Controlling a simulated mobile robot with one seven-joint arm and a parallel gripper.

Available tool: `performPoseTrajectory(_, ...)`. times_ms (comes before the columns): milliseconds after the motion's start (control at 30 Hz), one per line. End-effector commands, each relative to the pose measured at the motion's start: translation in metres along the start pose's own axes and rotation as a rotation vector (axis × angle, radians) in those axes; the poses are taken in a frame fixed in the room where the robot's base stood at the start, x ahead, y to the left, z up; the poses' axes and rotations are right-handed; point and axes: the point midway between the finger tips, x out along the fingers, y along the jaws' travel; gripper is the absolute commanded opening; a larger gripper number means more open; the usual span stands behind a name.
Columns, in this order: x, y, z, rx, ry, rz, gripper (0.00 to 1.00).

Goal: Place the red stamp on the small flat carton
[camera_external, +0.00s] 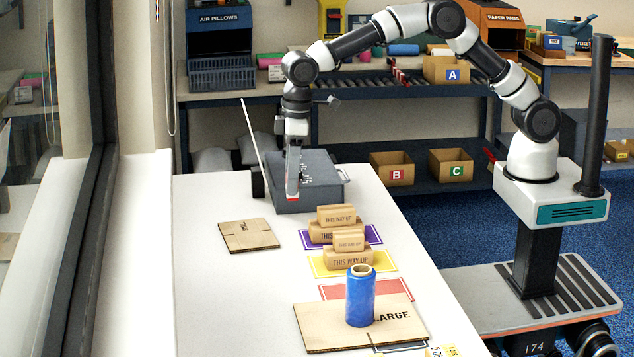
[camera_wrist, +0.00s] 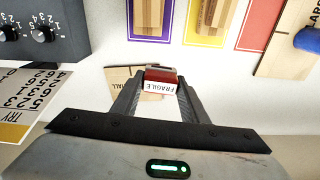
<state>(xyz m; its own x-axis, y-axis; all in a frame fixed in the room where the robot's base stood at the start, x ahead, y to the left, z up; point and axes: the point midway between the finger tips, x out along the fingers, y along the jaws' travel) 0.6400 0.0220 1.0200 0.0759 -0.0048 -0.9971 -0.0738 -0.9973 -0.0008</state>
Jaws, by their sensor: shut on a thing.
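My gripper (camera_external: 292,193) points down in front of the grey box in the external view; the stamp is hard to make out there. The small flat carton (camera_external: 249,235) lies on the white table, left of and nearer than my gripper. In the wrist view the carton (camera_wrist: 118,78) shows behind the stamp, partly covered by the stamp and fingers. I cannot tell the exact height of the stamp above the table.
A grey box (camera_external: 334,197) stands behind; the wrist view shows knobs on a grey housing (camera_wrist: 70,18). Small cartons sit on the purple mat (camera_external: 370,233) and yellow mat (camera_external: 384,263). A blue roll (camera_external: 360,300) stands on the large carton (camera_external: 318,325).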

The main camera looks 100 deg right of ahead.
Motion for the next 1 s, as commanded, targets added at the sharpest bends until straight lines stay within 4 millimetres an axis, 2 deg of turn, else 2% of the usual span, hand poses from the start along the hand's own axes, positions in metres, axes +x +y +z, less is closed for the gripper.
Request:
performPoseTrajectory(33,0.004,0.005,-0.017,-0.007,-0.006,-0.001,0.17)
performPoseTrajectory(100,0.007,0.013,-0.035,-0.022,-0.014,-0.002,0.17)
performPoseTrajectory(300,0.018,0.029,-0.065,-0.058,-0.030,-0.003,0.17)
performPoseTrajectory(467,0.022,0.035,-0.073,-0.072,-0.037,-0.003,0.17)
performPoseTrajectory(567,0.032,0.036,-0.073,-0.075,-0.040,-0.003,0.17)
performPoseTrajectory(800,0.069,0.036,-0.070,-0.075,-0.038,-0.002,0.17)
performPoseTrajectory(1000,0.090,0.036,-0.069,-0.075,-0.039,-0.003,0.17)
